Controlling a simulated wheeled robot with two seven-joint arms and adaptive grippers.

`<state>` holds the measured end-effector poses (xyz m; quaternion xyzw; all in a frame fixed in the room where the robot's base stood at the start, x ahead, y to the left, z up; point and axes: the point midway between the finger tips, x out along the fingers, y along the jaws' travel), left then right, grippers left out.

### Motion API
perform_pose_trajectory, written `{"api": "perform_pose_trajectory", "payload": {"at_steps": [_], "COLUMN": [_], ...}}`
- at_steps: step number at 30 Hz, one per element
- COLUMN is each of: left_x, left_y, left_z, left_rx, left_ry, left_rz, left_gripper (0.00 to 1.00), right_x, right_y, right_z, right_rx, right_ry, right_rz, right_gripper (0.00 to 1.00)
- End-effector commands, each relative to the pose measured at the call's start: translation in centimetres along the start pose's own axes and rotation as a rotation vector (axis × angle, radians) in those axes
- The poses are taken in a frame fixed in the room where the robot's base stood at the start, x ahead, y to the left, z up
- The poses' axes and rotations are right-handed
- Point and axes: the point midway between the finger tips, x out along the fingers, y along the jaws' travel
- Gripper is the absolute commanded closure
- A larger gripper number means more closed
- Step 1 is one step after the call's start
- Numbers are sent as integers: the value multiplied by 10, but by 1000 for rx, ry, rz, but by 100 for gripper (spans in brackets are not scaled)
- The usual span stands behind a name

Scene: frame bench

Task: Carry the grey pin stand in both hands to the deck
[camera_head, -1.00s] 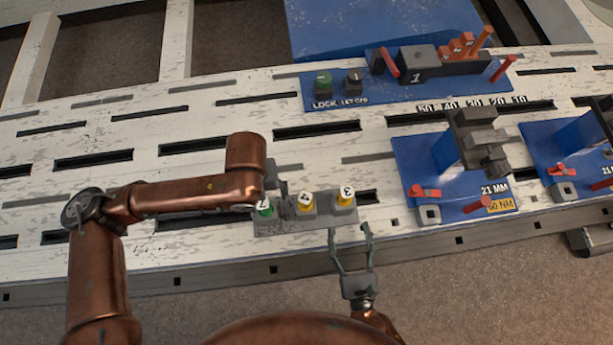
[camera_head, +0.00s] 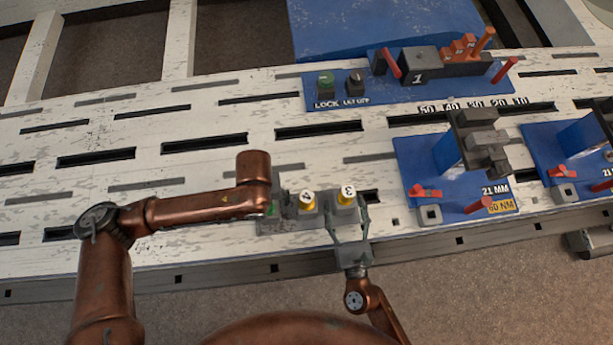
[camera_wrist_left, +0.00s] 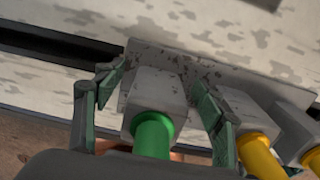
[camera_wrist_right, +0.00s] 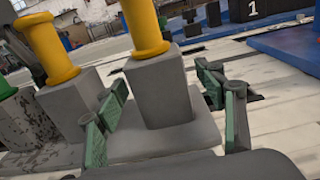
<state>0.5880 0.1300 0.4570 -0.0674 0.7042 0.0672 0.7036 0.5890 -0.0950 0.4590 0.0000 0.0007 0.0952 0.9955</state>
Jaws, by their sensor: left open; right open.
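The grey pin stand (camera_head: 308,213) lies on the slotted white bench near its front edge. It bears a green pin (camera_wrist_left: 153,135) at its left and two yellow pins (camera_head: 307,201), each in a grey block. My left gripper (camera_wrist_left: 154,85) is open, with its fingers on either side of the green pin's block; the head view mostly hides it behind my arm. My right gripper (camera_wrist_right: 163,85) is open, with its fingers either side of the right-hand yellow pin's block; it also shows in the head view (camera_head: 348,212). Contact is not clear for either.
A blue board (camera_head: 335,98) with LOCK and LET OFF knobs lies behind the stand, beside a dark block marked 1 (camera_head: 419,67). Blue fixtures (camera_head: 425,160) with red handles stand to the right. Bare bench (camera_head: 225,135) lies between the stand and the LOCK board.

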Motion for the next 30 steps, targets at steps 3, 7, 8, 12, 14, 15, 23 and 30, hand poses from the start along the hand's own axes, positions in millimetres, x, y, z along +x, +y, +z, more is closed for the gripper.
{"api": "perform_pose_trajectory", "payload": {"at_steps": [3, 7, 8, 12, 14, 15, 23, 30], "left_x": [0, 0, 0, 0, 0, 0, 0, 0], "left_y": [0, 0, 0, 0, 0, 0, 0, 0], "left_z": [0, 0, 0, 0, 0, 0, 0, 0], "left_rx": [0, 0, 0, 0, 0, 0, 0, 0], "left_ry": [0, 0, 0, 0, 0, 0, 0, 0], "left_rz": [0, 0, 0, 0, 0, 0, 0, 0], "left_gripper": [36, 38, 40, 49, 53, 56, 74, 91], "right_x": [0, 0, 0, 0, 0, 0, 0, 0], "right_y": [0, 0, 0, 0, 0, 0, 0, 0], "right_z": [0, 0, 0, 0, 0, 0, 0, 0], "right_rx": [0, 0, 0, 0, 0, 0, 0, 0], "right_ry": [0, 0, 0, 0, 0, 0, 0, 0], "right_rz": [0, 0, 0, 0, 0, 0, 0, 0], "right_gripper": [36, 38, 40, 49, 53, 56, 74, 91]}}
